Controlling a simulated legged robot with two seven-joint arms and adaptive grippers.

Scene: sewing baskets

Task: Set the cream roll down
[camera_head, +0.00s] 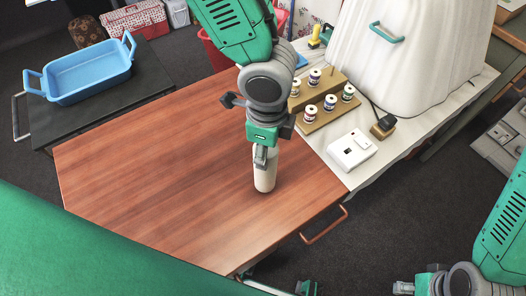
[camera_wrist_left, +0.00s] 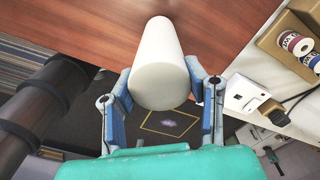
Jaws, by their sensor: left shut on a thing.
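The cream roll (camera_head: 264,180) is a plain pale cylinder, held upright at the right part of the wooden tabletop (camera_head: 150,170). My left gripper (camera_head: 265,158) is above it, shut around its upper part. In the left wrist view, the roll (camera_wrist_left: 160,60) sits between the two fingers of my left gripper (camera_wrist_left: 163,90), with its far end towards the wood. I cannot tell whether its lower end touches the tabletop.
Right of the roll, a white table holds thread spools (camera_head: 330,102) on wooden stands, a white box (camera_head: 351,150) and a large cream-covered object (camera_head: 400,50). A blue basket (camera_head: 90,73) stands on a dark table at the left. The wooden top's left and middle are clear.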

